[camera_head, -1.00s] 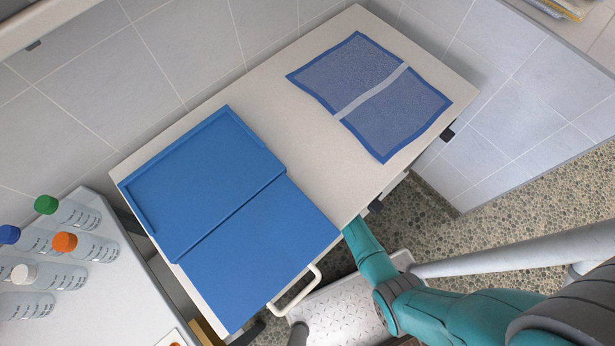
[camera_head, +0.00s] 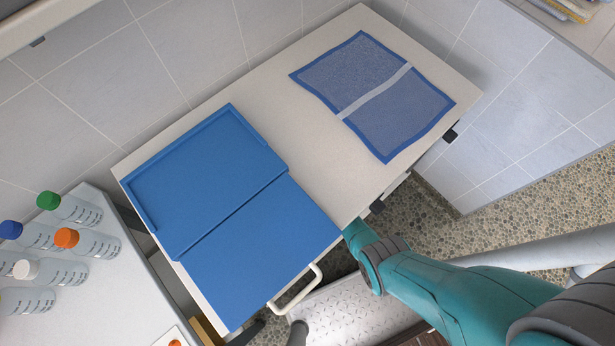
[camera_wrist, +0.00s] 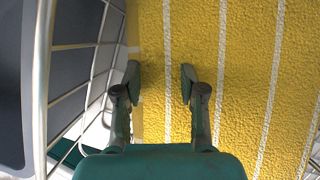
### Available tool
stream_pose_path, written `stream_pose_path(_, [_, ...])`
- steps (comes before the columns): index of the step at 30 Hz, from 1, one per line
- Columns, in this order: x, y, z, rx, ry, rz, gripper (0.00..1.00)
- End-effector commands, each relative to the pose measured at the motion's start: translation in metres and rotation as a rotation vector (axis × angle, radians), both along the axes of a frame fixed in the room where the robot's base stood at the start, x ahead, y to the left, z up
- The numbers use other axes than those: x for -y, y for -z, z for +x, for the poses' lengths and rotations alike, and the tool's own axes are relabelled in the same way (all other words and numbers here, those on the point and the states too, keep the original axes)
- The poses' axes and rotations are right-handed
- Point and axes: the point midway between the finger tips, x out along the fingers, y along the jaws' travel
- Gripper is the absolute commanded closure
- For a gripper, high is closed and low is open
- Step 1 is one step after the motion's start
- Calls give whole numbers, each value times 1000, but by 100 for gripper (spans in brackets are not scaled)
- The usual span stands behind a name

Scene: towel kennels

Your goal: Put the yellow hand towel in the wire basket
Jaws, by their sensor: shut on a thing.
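The yellow hand towel (camera_wrist: 248,70), with white stripes, fills the middle and right of the wrist view, close to the camera. My gripper (camera_wrist: 160,78) is over it, with its two fingertips apart and towel between them; it is shut on the towel. White wires (camera_wrist: 85,98) run along the left of the wrist view beside the towel; they look like the wire basket's side, but I see only part. In the head view the towel, basket and gripper are hidden below the counter, where my arm reaches down.
A white counter (camera_head: 290,135) holds a blue tray-like piece (camera_head: 205,175) and a blue-edged grey mat (camera_head: 375,95). A pale handle (camera_head: 297,292) sticks out at the counter's front. Several capped bottles (camera_head: 75,210) stand on a surface at left. A dark grey panel (camera_wrist: 12,80) is left of the wires.

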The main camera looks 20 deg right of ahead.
Motion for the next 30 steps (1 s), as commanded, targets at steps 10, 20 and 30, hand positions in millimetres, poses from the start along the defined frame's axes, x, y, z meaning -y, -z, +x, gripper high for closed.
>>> stream_pose_path(10, [0, 10, -1, -1, 0, -2, 100])
stream_pose_path(20, [1, 10, -1, -1, 0, -2, 36])
stream_pose_path(30, [1, 7, -1, 0, 0, -1, 36])
